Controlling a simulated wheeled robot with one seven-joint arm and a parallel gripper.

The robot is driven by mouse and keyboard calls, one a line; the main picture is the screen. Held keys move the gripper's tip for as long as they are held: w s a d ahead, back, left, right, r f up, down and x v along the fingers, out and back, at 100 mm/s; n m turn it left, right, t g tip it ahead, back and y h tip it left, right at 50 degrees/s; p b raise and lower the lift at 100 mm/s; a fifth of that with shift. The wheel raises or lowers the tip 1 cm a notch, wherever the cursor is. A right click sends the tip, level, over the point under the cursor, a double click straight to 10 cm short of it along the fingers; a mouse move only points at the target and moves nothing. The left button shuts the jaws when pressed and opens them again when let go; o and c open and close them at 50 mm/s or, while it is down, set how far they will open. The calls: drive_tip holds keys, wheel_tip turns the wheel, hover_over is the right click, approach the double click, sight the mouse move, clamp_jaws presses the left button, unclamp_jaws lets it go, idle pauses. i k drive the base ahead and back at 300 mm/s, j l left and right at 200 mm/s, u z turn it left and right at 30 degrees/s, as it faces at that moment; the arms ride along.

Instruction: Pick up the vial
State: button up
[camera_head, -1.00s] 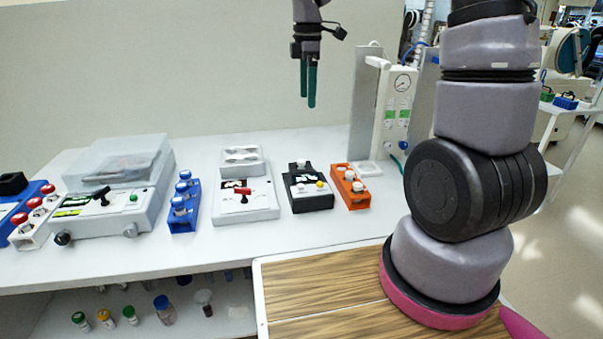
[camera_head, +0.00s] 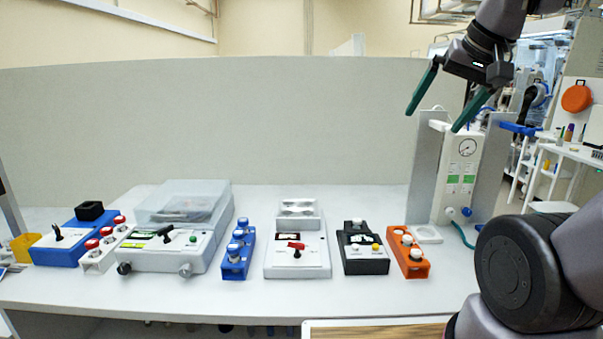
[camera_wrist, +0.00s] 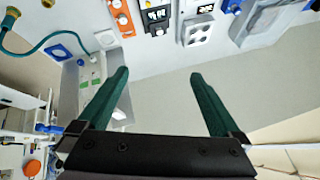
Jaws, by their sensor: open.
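My gripper (camera_head: 433,120) is open and empty, high at the right in the head view, above the bench and in front of the grey panel. Its two green fingers also show spread apart in the wrist view (camera_wrist: 158,75), with nothing between them. Small capped vials stand in racks on the bench, well below my gripper. The white rack (camera_head: 95,266) holds red-capped ones, the blue rack (camera_head: 234,271) blue-capped ones, and the orange rack (camera_head: 416,271) white-capped ones. I cannot tell which vial is meant.
A white device with a red lever (camera_head: 312,262), a black device (camera_head: 365,266) and a grey device with a clear lid (camera_head: 150,258) stand between the racks. A white gauge unit (camera_head: 458,190) stands at the right. The bench front (camera_head: 270,297) is clear.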

sight(357, 222)
drive_tip(key=k+j, duration=0.1)
drive_tip(key=j, duration=0.4)
drive_tip(key=k+j, duration=0.1)
drive_tip(key=j, duration=0.35)
drive_tip(key=k+j, duration=0.1)
drive_tip(key=j, duration=0.4)
drive_tip(key=z, duration=0.05)
